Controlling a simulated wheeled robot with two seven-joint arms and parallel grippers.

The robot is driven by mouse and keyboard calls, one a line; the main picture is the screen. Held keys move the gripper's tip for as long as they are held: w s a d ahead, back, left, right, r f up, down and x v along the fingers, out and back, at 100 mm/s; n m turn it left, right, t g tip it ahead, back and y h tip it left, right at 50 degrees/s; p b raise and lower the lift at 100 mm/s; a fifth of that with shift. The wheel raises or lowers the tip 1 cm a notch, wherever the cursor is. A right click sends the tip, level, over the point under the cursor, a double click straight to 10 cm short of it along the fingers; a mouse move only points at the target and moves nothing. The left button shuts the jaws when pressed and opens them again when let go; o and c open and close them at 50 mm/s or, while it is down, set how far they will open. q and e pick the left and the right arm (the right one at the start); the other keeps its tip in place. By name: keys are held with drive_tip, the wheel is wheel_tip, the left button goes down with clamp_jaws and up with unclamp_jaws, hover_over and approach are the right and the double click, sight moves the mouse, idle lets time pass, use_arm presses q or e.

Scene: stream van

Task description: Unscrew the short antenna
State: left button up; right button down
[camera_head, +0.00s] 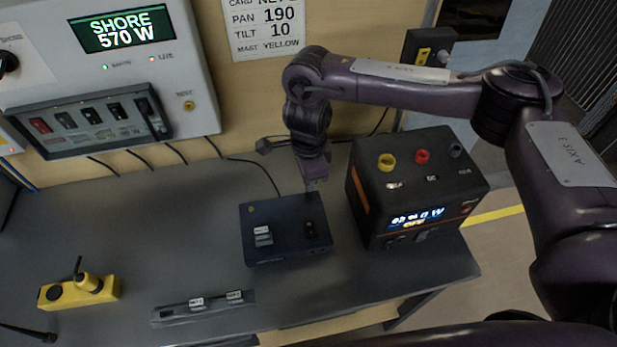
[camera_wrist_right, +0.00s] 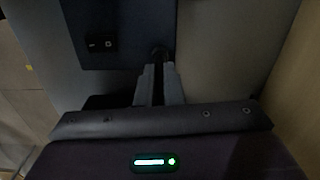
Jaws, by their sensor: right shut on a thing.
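A dark blue box (camera_head: 285,250) stands on the grey bench; it also shows in the wrist view (camera_wrist_right: 120,18). My right gripper (camera_head: 316,187) points down at the box's back edge, right of its middle. In the wrist view the fingers (camera_wrist_right: 158,72) are closed together on a thin dark piece (camera_wrist_right: 158,54) at the box's edge, which fits the short antenna. Most of that piece is hidden between the fingers, so its length and whether its thread is still engaged cannot be told. My left gripper is out of view.
A black power unit (camera_head: 415,205) stands close right of the box. A slim tray (camera_head: 170,315) with labelled pieces lies in front, and a yellow block (camera_head: 62,297) at left. A thin cable (camera_head: 262,170) runs behind. A wall panel (camera_head: 195,75) is at the back left.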

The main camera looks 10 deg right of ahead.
drive_tip(key=shift+n+b, duration=1)
drive_tip(key=shift+n, duration=0.4)
drive_tip(key=shift+n, duration=0.5)
drive_tip(key=c, duration=1.6)
unclamp_jaws()
drive_tip(key=m, duration=0.2)
drive_tip(key=shift+r+m+p, duration=0.1)
drive_tip(key=shift+m+p, duration=0.2)
drive_tip(key=shift+p, duration=0.1)
drive_tip(key=shift+m, duration=0.7)
